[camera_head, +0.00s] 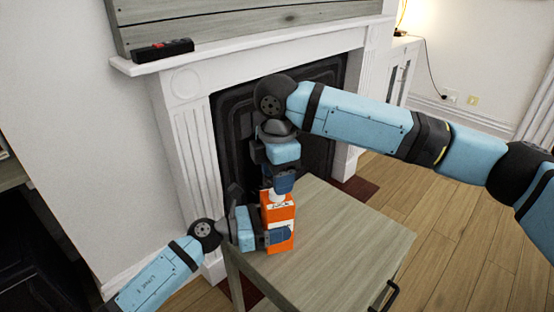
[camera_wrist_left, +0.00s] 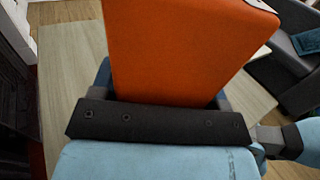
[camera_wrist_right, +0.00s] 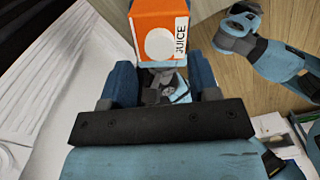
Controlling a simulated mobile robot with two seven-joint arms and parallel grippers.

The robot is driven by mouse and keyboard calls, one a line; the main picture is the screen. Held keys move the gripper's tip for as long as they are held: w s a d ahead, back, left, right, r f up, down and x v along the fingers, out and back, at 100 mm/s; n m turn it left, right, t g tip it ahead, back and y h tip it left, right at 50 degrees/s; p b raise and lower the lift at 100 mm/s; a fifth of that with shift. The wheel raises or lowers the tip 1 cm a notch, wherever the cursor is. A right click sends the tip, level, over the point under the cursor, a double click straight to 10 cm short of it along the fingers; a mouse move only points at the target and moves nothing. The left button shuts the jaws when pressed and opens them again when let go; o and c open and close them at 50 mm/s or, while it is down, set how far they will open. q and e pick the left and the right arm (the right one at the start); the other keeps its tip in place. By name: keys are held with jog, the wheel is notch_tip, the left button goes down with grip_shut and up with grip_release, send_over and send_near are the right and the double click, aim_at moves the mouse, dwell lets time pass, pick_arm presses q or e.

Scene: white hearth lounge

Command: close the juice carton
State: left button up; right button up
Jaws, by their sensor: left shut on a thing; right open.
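The orange and white juice carton (camera_head: 279,212) stands upright at the table's near-left corner in the head view. My left gripper (camera_head: 276,237) is shut on its lower part from the left. In the left wrist view the carton's plain orange side (camera_wrist_left: 185,55) rises from between the fingers. My right gripper (camera_head: 282,186) points down just above the carton's top and hides part of it. In the right wrist view its fingers (camera_wrist_right: 163,82) are apart, and the carton's face with the JUICE label (camera_wrist_right: 160,32) is beyond them.
The small wooden table (camera_head: 345,235) is bare to the right of the carton. The white fireplace (camera_head: 185,135) stands close behind, with a dark box (camera_head: 163,50) on its mantel. Open wooden floor (camera_head: 455,235) lies to the right.

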jog(key=shift+f, duration=1.85)
jog(key=c, duration=0.9)
jog(key=m, duration=0.5)
jog(key=shift+c, duration=0.2)
jog(key=o, duration=1)
jog(key=shift+r, duration=0.1)
jog(key=shift+r, duration=2.2)
